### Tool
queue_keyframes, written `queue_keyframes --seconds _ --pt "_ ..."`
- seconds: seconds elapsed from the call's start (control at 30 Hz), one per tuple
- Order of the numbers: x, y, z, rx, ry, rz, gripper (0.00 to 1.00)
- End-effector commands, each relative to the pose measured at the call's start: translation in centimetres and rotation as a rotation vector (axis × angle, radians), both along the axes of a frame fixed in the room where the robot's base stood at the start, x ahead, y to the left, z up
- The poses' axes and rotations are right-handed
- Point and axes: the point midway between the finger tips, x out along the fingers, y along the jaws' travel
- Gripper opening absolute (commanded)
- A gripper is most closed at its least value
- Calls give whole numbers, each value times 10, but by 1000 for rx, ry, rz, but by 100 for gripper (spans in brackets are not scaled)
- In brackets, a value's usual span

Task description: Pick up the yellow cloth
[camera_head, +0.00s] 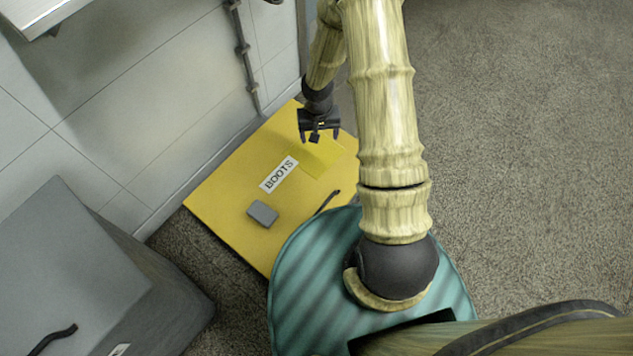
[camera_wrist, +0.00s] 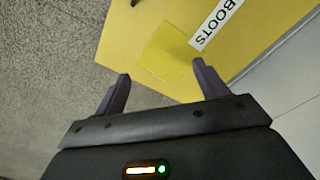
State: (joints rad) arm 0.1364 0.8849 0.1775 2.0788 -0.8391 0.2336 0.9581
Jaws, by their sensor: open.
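The yellow cloth (camera_head: 319,159) is a flat square on a yellow surface marked BOOTS (camera_head: 232,192), close in colour to it. It lies beside the white label. In the wrist view the cloth (camera_wrist: 167,52) shows ahead of my fingers, and the label is at its upper right. My gripper (camera_head: 319,138) is open and empty, over the surface near the cloth's upper edge in the head view. In the wrist view the two dark fingers of my gripper (camera_wrist: 160,82) stand apart, with the cloth beyond the gap. The height above the cloth is hard to tell.
A grey block (camera_head: 262,213) and a thin dark hooked item (camera_head: 328,201) lie on the yellow surface. A large grey box (camera_head: 95,265) stands at the lower left. A tiled wall (camera_head: 150,90) with a pipe (camera_head: 243,50) borders the surface. Grey floor (camera_head: 530,150) is clear at right.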

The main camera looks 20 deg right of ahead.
Motion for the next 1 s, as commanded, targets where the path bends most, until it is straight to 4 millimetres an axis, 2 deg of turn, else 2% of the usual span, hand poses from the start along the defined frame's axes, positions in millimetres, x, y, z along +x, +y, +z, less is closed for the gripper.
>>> queue_keyframes --seconds 0.03,0.1,0.2,0.3,0.43,0.83,1.0 --pt "1 1 -33 6 6 -4 73" --pt "2 3 -59 13 12 -12 73" --pt "2 5 -92 24 20 -24 73" --pt "3 7 -114 32 23 -34 73" --pt "4 8 -125 38 25 -39 73" --pt "4 8 -125 38 26 -40 73" --pt "3 8 -138 38 26 -40 73"
